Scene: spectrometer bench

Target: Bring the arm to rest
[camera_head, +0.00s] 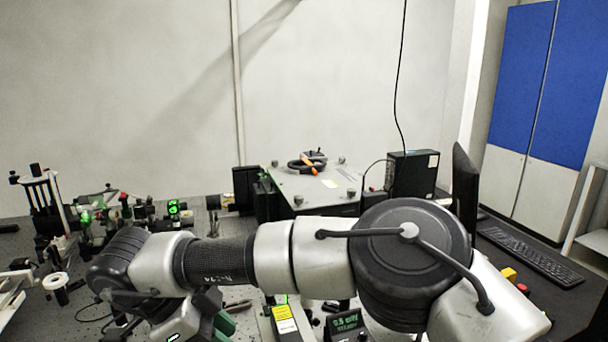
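One of my arms, grey and black, comes in from the lower right and reaches across the bench to the left. Its large black joint (410,250) is in front of the monitor side of the bench. Its wrist end (125,265) bends down over the left part of the bench. The gripper fingers of this arm are hidden or below the picture's edge, so I cannot tell their state. No left gripper can be made out.
Optical parts (85,215) crowd the bench at the left. A grey box (330,185) with an orange-handled tool (308,165) stands behind the arm. A black box (412,172), a monitor (465,190) and a keyboard (530,255) are at the right. Blue-and-white cabinets (545,90) stand beyond.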

